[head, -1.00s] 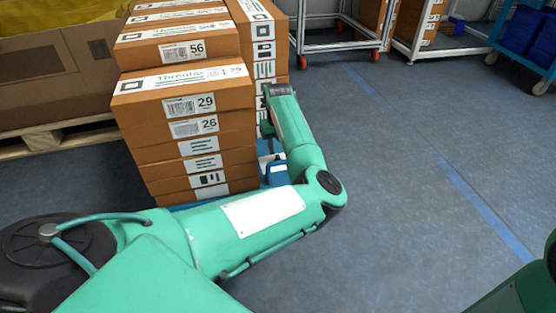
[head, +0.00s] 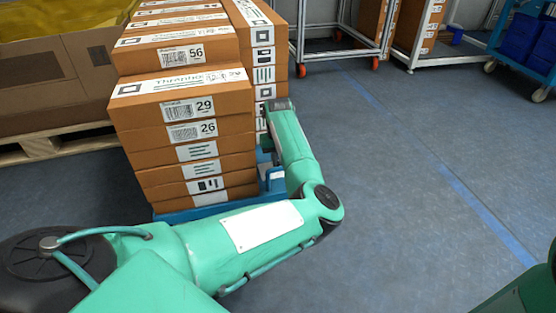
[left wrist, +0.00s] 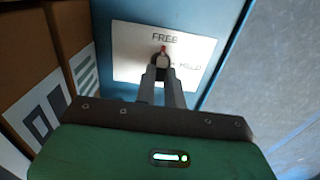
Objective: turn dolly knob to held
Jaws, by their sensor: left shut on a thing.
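The dolly knob (left wrist: 158,58) shows in the left wrist view as a small dark knob with a red mark. The mark points up towards the word FREE on a white label plate (left wrist: 128,62); HELD is printed to the right. My left gripper (left wrist: 162,74) is shut on the knob, and its fingers hide part of it. In the head view the blue dolly (head: 190,213) stands under the stacked boxes. My left arm reaches across to the dolly's right side, where the gripper's fingers and knob are hidden. My right gripper is out of view.
Brown labelled boxes (head: 185,150) are stacked high on the dolly, close beside my left gripper. A pallet (head: 45,146) with a large carton is at the left. White racks (head: 425,55) and a blue cart (head: 505,65) stand at the back. The floor at right is clear.

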